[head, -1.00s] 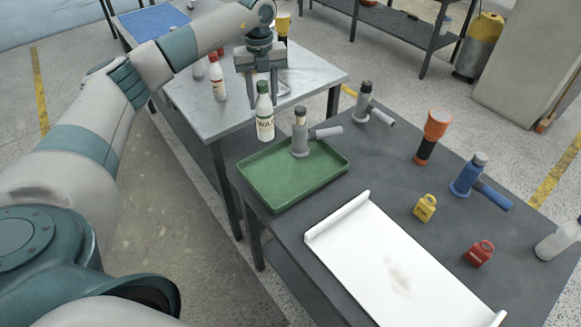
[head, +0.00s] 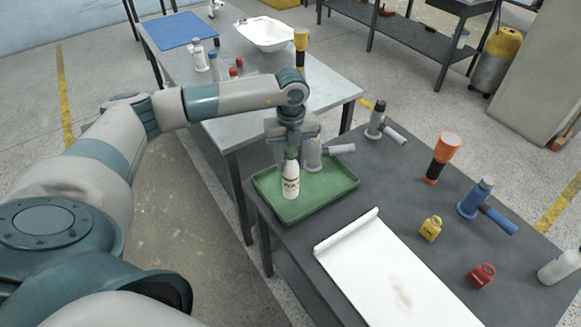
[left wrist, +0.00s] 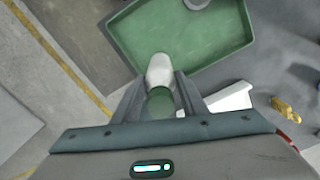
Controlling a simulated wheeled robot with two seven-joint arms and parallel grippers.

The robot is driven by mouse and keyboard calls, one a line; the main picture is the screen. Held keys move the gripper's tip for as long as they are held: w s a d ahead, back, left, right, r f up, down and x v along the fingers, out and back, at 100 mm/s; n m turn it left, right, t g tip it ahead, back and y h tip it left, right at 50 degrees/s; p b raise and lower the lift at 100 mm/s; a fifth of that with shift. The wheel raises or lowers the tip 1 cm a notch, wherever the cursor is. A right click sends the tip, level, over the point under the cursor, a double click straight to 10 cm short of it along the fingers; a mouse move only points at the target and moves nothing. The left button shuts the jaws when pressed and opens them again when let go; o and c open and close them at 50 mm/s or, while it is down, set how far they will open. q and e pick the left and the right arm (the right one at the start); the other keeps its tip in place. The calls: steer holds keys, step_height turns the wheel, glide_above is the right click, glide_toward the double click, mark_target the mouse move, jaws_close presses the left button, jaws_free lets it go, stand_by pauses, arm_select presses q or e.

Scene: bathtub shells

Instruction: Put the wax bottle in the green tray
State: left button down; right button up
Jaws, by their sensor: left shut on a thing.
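The wax bottle (head: 290,181) is white with a green neck and a printed label. It is upright over the green tray (head: 338,190) at the near table's left end. I cannot tell whether its base touches the tray floor. My left gripper (head: 291,152) is shut on the bottle's green upper part from above. In the left wrist view, the bottle (left wrist: 160,71) sits between the fingers (left wrist: 160,98), near the edge of the tray (left wrist: 222,40). My right gripper is not in view.
A grey flashlight-like tool (head: 313,155) stands at the tray's back, close to my left gripper. A similar tool (head: 376,122) stands behind the tray. An orange flashlight (head: 441,158) and blue tool (head: 474,199) stand farther right.

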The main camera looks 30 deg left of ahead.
arm_select(q)
steer(key=shift+f+p, duration=0.55)
steer(key=shift+f, duration=0.05)
step_height(320, 180, down, 2)
steer(key=shift+p, duration=0.55)
steer(key=shift+f, duration=0.5)
steer(key=c, duration=1.1)
jaws_free()
